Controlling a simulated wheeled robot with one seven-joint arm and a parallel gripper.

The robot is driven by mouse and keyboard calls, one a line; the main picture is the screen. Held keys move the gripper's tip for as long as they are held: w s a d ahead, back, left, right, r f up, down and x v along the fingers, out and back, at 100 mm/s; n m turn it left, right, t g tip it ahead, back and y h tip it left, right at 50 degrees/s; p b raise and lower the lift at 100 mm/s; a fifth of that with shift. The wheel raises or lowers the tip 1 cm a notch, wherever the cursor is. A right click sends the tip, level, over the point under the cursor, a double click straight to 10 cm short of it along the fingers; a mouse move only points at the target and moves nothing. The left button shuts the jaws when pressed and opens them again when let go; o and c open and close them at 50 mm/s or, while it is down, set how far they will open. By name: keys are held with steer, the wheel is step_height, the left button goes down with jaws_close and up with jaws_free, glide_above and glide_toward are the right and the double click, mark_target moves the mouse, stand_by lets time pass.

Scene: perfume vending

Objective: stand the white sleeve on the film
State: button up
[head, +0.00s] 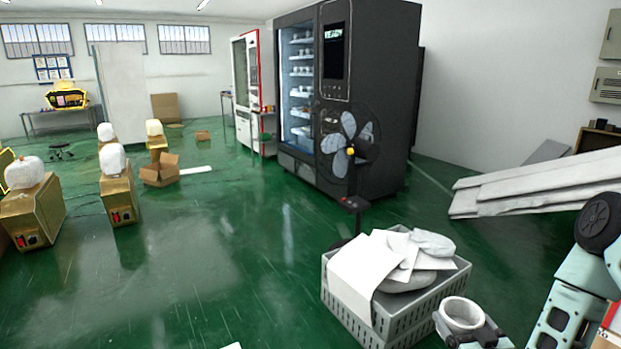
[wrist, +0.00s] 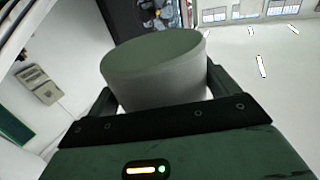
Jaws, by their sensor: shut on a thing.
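The white sleeve (head: 463,313) is a short, round, hollow-looking cylinder at the lower right of the head view, its open end facing up. My gripper (head: 478,332) is shut on it. In the wrist view the sleeve (wrist: 158,82) sits between the two dark fingers (wrist: 160,92), one at each side. It is held beside the near right corner of a grey crate (head: 400,322). Flat white sheets (head: 368,272) lie on top of the crate, one draping over its front side. I cannot tell which of these is the film.
A rounded grey bundle (head: 405,280) and a pale lump (head: 433,243) lie among the sheets. A black fan (head: 350,145) stands behind the crate, before a dark vending machine (head: 375,60). White boards (head: 540,185) lean at the right.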

steer(key=s+f, duration=0.4)
steer(key=shift+f, duration=0.15)
steer(key=s+a+m+h, duration=0.1)
steer(key=s+a, duration=0.1)
steer(key=s, duration=0.3)
steer(key=shift+s+f+h, duration=0.15)
steer(key=shift+s+h, duration=0.15)
steer(key=shift+s, duration=0.05)
steer(key=shift+w+r, duration=0.15)
steer(key=shift+r, duration=0.1)
